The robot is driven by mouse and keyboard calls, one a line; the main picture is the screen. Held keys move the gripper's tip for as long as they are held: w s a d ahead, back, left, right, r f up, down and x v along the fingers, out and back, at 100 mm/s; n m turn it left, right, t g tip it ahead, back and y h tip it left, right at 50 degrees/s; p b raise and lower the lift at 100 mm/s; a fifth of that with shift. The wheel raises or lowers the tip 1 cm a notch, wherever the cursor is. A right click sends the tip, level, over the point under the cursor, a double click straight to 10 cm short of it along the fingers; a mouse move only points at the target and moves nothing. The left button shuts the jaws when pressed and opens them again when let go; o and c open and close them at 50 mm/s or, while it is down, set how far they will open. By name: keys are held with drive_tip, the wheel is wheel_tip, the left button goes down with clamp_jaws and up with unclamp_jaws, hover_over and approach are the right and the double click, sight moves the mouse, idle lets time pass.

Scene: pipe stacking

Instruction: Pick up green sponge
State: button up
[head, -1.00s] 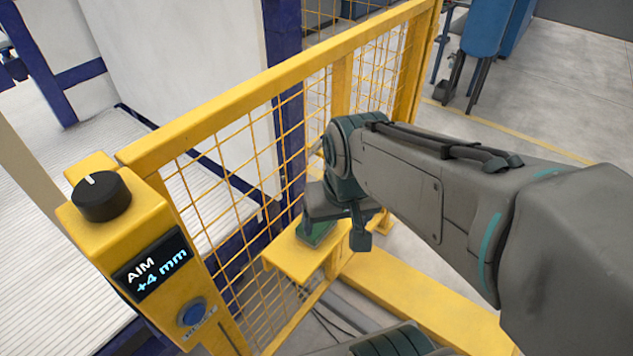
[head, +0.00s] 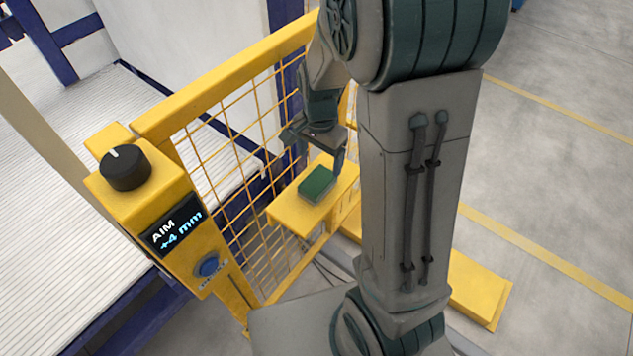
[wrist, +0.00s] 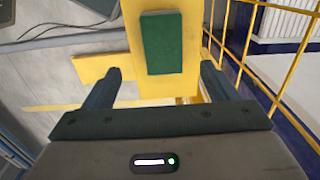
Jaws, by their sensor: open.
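The green sponge (head: 317,185) lies flat on a small yellow shelf (head: 290,215) in front of the mesh fence. It also shows in the wrist view (wrist: 162,42), ahead of the fingers and roughly centred between them. My gripper (head: 318,150) is above the sponge in the head view, apart from it. In the wrist view my gripper (wrist: 158,85) has its two fingers spread wide with nothing between them.
A yellow mesh fence (head: 240,160) runs close beside the shelf. A yellow control box with a black knob (head: 125,168) and a display reading "AIM +4 mm" (head: 177,225) stands at the left. Grey floor lies open at the right.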

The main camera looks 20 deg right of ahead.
sight(318, 180)
wheel_tip(318, 180, down, 10)
drive_tip(key=shift+w+a+r+p, duration=0.1)
drive_tip(key=shift+a+p, duration=0.05)
drive_tip(key=shift+p, duration=0.25)
idle(0.3)
drive_tip(key=c, duration=1.1)
